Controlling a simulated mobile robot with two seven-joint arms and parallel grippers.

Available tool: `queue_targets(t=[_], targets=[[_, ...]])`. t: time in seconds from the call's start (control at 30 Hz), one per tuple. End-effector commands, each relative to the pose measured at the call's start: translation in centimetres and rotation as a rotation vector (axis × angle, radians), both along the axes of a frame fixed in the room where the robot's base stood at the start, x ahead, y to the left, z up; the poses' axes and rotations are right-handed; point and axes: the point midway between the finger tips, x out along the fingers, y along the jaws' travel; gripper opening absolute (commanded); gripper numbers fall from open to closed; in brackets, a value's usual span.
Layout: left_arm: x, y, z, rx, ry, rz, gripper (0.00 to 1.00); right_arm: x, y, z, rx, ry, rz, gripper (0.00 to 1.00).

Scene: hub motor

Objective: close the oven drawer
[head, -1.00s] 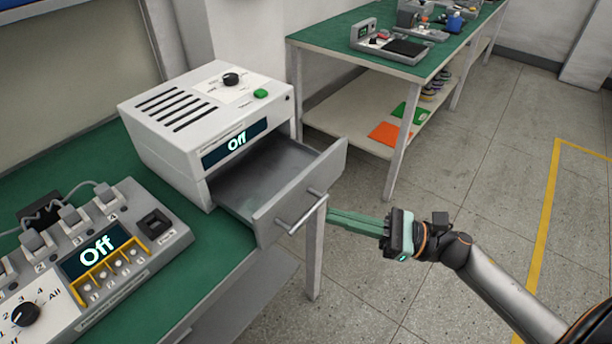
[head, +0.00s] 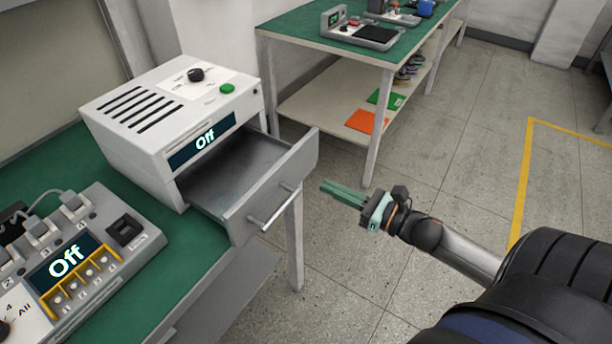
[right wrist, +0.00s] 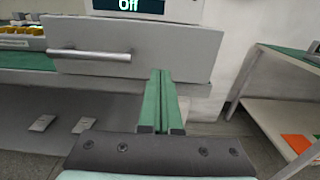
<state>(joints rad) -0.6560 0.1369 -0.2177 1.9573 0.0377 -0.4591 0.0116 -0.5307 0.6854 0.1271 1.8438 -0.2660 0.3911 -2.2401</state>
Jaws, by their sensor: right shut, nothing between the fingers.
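The white oven (head: 170,120) stands on the green-topped bench, with "Off" on its display. Its grey drawer (head: 268,190) is pulled out, and the inside looks empty. A bar handle (head: 273,208) is on the drawer front. My right gripper (head: 326,188) is shut and empty, to the right of the drawer front and apart from it in the head view. In the right wrist view the closed fingers (right wrist: 160,76) point at the right part of the drawer front (right wrist: 190,58), right of the handle (right wrist: 88,54). My left gripper is not in view.
A second green-topped table (head: 290,30) with devices and a lower shelf stands behind. The floor between is clear.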

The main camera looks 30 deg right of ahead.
Motion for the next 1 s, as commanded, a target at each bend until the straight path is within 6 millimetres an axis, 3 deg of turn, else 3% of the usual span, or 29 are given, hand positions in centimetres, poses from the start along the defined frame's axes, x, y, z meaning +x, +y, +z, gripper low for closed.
queue_targets(t=[0.2,0.4,1.0], targets=[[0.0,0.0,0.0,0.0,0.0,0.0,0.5,3.3,1.3,0.2,-0.001,-0.004,0.001,0.0],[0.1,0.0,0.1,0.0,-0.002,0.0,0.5,5.3,2.2,0.1,-0.001,-0.003,0.002,0.0],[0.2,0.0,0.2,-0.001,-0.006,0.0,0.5,6.3,2.7,0.0,0.0,0.0,0.001,0.0]])
